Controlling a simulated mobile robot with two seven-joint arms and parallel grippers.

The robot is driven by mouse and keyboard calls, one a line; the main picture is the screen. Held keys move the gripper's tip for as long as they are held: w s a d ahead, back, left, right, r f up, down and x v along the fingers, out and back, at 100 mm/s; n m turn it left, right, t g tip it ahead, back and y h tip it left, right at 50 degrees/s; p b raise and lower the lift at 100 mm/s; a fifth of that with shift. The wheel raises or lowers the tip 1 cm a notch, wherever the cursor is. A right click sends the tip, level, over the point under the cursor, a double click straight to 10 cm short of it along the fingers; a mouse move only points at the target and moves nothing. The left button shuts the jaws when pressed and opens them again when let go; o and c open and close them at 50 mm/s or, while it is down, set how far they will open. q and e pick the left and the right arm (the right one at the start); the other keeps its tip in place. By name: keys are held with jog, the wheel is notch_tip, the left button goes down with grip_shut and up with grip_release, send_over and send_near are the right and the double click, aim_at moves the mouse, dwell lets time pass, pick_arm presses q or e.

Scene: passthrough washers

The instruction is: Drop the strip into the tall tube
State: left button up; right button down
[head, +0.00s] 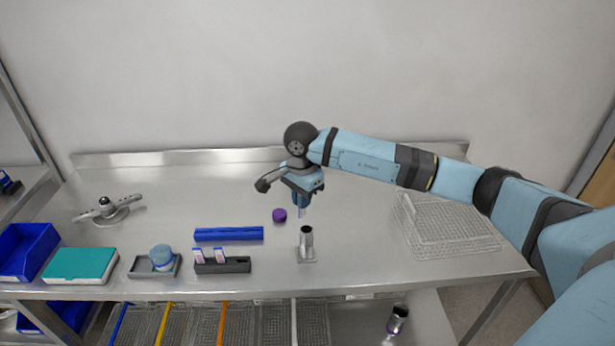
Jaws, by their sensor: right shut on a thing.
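The tall tube (307,246) is a metal cylinder with a dark open top, standing upright on a small base near the front middle of the table. My right gripper (300,204) is above and slightly behind the tube, pointing down. It is shut on a thin, pale strip (301,212), mostly hidden by the fingers and hard to make out. The strip's lower end shows just above the tube's mouth in the picture; I cannot tell whether it is directly over the opening. My left gripper is not in view.
A purple cap (280,215) lies left of the tube. A blue bar (229,234), a dark rack (236,266) with two small pale items, a jar (161,257) and a teal-topped box (80,264) stand further left. A wire basket (455,228) is at right.

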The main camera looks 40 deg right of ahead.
jog(key=shift+d+r+m, duration=0.35)
jog(key=shift+d+m, duration=0.1)
jog(key=shift+m, duration=0.15)
jog(key=shift+d+f+m, duration=0.15)
jog(key=shift+f+m, duration=0.1)
jog(key=shift+m, duration=0.05)
jog(key=shift+f+b, duration=0.75)
jog(key=shift+f, duration=1.45)
jog(key=shift+b, duration=0.6)
jog(key=shift+f+b, duration=0.25)
jog(key=shift+b, duration=0.15)
jog(key=shift+f, duration=0.25)
